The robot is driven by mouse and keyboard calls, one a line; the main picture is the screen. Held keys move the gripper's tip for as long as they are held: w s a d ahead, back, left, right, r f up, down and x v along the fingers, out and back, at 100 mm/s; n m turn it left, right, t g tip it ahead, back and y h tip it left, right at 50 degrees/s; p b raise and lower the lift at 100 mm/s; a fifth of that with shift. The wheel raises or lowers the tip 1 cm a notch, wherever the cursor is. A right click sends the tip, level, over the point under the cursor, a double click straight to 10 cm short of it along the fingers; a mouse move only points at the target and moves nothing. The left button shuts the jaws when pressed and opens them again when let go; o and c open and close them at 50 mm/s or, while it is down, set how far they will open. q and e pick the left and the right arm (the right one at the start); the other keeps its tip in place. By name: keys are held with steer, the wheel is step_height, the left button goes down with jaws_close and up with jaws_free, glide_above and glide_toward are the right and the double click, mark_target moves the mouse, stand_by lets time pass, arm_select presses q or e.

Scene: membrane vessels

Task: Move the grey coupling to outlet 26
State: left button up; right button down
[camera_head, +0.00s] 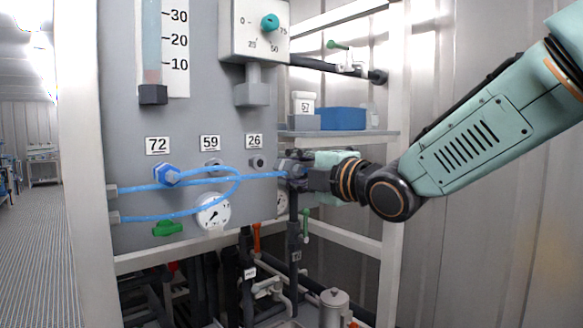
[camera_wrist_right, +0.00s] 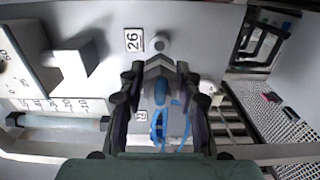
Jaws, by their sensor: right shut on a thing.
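My right gripper (camera_head: 296,172) is shut on the grey coupling (camera_head: 287,167), which sits on the end of a blue hose (camera_head: 255,176). It is just right of outlet 26 (camera_head: 257,162), a small grey stub below the label "26", with a gap between them in the picture. In the right wrist view the gripper (camera_wrist_right: 159,82) points at the panel, and outlet 26 (camera_wrist_right: 159,43) shows bare beyond the fingertips. The coupling is largely hidden between the fingers, with the blue hose (camera_wrist_right: 161,97) there. My left gripper is not in view.
A blue coupling (camera_head: 167,175) sits under label 72. Outlet 59 (camera_head: 213,164) is partly behind the looping hose. A round gauge (camera_head: 213,213) and a green valve handle (camera_head: 167,228) are below. A grey box fitting (camera_head: 252,94) hangs above outlet 26; a shelf (camera_head: 350,133) stands behind my gripper.

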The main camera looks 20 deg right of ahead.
mark_target(274, 167)
steer(key=shift+w+d+f, duration=0.2)
steer(key=shift+w+d, duration=0.1)
steer(key=shift+w, duration=0.4)
steer(key=shift+w+a+r+p, duration=0.1)
steer(key=shift+a+p, duration=0.1)
steer(key=shift+p, duration=0.1)
steer(key=shift+a+r+p, duration=0.3)
steer(key=shift+a+r, duration=0.1)
steer(key=shift+a, duration=0.4)
steer(key=shift+w+a, duration=0.25)
steer(key=shift+w, duration=0.05)
steer(key=w, duration=0.2)
steer(key=w+f+p, duration=0.1)
steer(key=shift+w+d, duration=0.35)
steer(key=shift+s+a+r, duration=0.4)
steer(key=shift+s+a, duration=0.15)
steer(key=shift+a, duration=0.1)
steer(key=shift+w+d+f, duration=0.4)
steer(key=shift+w+d, duration=0.1)
steer(key=shift+w, duration=0.15)
steer(key=shift+s+a+r, duration=0.4)
steer(key=shift+s+a, duration=0.1)
steer(key=shift+s, duration=0.1)
steer(key=shift+a+r, duration=0.1)
steer(key=shift+w+d+f+b, duration=0.35)
steer(key=shift+w+d+f, duration=0.1)
